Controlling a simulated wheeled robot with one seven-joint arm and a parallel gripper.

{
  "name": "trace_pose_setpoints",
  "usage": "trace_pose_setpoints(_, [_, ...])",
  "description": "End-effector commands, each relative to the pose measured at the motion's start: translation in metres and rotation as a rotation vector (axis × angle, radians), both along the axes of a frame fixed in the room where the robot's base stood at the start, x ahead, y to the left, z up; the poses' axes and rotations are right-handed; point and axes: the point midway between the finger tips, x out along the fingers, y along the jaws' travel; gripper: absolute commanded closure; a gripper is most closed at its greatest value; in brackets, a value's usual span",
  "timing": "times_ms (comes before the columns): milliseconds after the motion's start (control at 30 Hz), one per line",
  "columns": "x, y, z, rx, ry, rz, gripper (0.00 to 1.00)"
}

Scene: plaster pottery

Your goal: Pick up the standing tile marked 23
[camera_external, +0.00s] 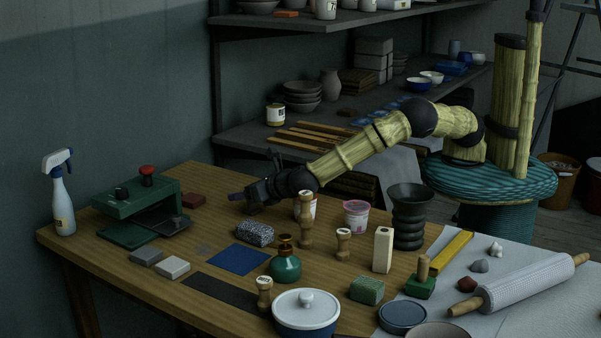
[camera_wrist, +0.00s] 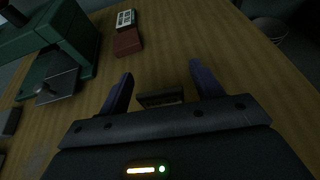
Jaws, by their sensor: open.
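My gripper (camera_external: 241,196) is low over the back left part of the wooden table in the external view. In the wrist view my gripper (camera_wrist: 160,70) has its two fingers spread wide apart. A small dark brown block (camera_wrist: 160,97) shows between the fingers, close to the palm, with a gap on each side. It may be the standing tile, but no number can be read on it. In the external view this spot is hidden by my gripper. A pale piece with dark markings (camera_wrist: 125,18) lies farther off in the wrist view; its markings are too small to read.
A red-brown block (camera_wrist: 128,42) lies beside the pale piece and also shows in the external view (camera_external: 193,201). A green press (camera_external: 137,205) stands left of my gripper.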

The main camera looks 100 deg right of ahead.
Motion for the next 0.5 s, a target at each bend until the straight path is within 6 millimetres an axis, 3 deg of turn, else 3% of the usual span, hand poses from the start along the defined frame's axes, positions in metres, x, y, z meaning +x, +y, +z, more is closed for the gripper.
trace_pose_setpoints(267, [-0.0002, 0.0001, 0.0001, 0.0, 0.0, 0.0, 0.35])
trace_pose_setpoints(500, [-0.0002, 0.0001, 0.0001, 0.0, 0.0, 0.0, 0.82])
